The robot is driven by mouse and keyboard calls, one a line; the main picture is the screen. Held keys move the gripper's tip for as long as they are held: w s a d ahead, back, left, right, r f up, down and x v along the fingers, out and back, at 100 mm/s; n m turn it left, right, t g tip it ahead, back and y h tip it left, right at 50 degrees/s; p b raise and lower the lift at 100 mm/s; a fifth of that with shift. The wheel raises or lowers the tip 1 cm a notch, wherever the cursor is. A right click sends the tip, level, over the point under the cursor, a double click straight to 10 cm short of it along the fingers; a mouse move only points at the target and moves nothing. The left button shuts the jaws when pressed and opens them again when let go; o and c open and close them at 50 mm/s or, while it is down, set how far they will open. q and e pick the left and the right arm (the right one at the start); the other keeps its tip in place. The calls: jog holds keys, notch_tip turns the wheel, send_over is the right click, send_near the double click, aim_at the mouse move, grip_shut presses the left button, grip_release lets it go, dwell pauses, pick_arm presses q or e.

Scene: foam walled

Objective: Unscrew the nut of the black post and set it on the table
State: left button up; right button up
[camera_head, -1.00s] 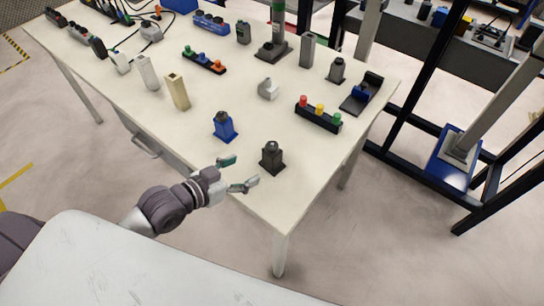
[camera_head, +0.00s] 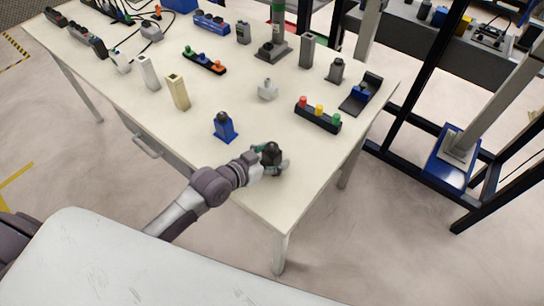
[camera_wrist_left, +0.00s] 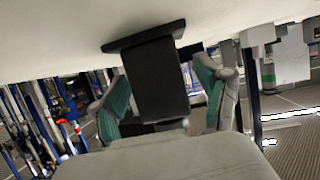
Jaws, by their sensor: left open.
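The black post (camera_head: 271,152) stands upright near the table's front corner, with its nut at the top. My left gripper (camera_head: 271,163) is open around the post, one finger on each side. In the left wrist view the picture is upside down. The black post (camera_wrist_left: 158,85) stands there between the two green-padded fingers of my left gripper (camera_wrist_left: 162,92), with a gap visible at each side. The nut is hard to make out in the left wrist view. The white table (camera_head: 190,125) carries the post. My right gripper is not in view.
A blue post (camera_head: 225,128) stands left of the black post. A button strip (camera_head: 318,115) with red, yellow and green buttons lies behind to the right. A small light-grey piece (camera_head: 267,90) and a beige block (camera_head: 178,92) stand farther back. The table's front corner is bare.

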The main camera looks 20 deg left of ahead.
aim_at(273, 149)
pick_arm(q)
jog(key=c, duration=1.3)
jog(key=shift+c, duration=0.2)
jog(key=shift+r, duration=0.5)
jog(key=r, duration=0.3)
jog(key=shift+s+d+r, duration=0.3)
jog(key=shift+s, duration=0.05)
jog(key=s+d+r, duration=0.6)
jog(key=s, duration=0.2)
jog(key=shift+s+d+r, duration=0.2)
jog(key=shift+d+r, duration=0.05)
jog(key=shift+d, duration=0.1)
